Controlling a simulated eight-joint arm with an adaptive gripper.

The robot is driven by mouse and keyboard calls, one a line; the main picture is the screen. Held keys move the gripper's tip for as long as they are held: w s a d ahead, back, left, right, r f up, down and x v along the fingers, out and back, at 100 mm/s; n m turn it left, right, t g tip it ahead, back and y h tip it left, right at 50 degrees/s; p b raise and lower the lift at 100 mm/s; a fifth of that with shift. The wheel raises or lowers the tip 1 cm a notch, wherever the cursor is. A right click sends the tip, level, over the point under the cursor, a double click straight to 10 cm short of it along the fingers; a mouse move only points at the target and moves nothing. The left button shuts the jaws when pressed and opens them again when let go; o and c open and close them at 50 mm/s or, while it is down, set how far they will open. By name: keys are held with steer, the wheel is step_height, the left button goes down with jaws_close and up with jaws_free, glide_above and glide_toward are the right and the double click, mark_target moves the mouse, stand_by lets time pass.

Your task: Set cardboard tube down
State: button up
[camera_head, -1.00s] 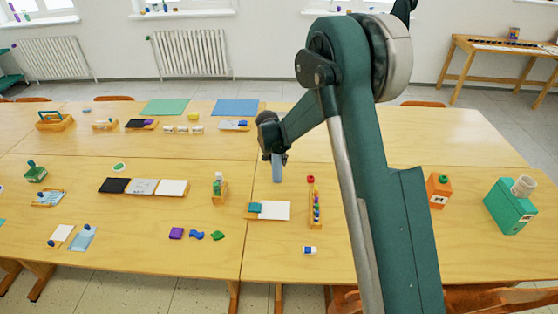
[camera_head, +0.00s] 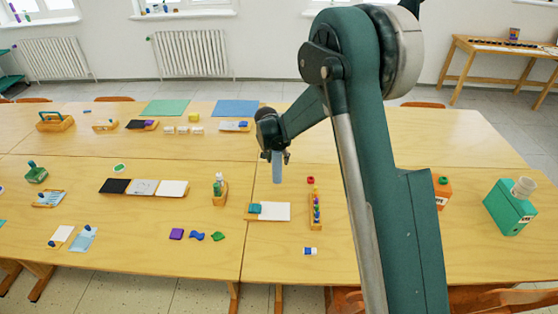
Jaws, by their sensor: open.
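Whether a finger still touches the tube is too small to tell.
A wooden tray with a white sheet (camera_head: 276,212) lies just in front of the tube. A wooden rack of small coloured items (camera_head: 315,207) and a red ring-like item (camera_head: 310,180) are to the right. A bottle in a wooden holder (camera_head: 219,190) stands left. Bare tabletop lies behind.

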steer(key=v, duration=0.9)
steer(key=shift+p, duration=0.4)
steer(key=shift+s+r, duration=0.15)
steer(key=shift+r, duration=0.1)
steer(key=s+d+r+n+t+y, duration=0.1)
steer(key=s+d+r+n, duration=0.1)
steer(key=s+d+r, duration=1.75)
steer(key=s+d+n+t, duration=0.1)
steer(key=s+d, duration=0.3)
steer(key=s, duration=1)
steer(key=s+d+n+t, duration=0.1)
steer(key=s+d, duration=0.3)
steer(key=s, duration=1)
steer(key=shift+s+f+n, duration=0.3)
steer(key=shift+s+f, duration=0.05)
steer(key=shift+f, duration=0.1)
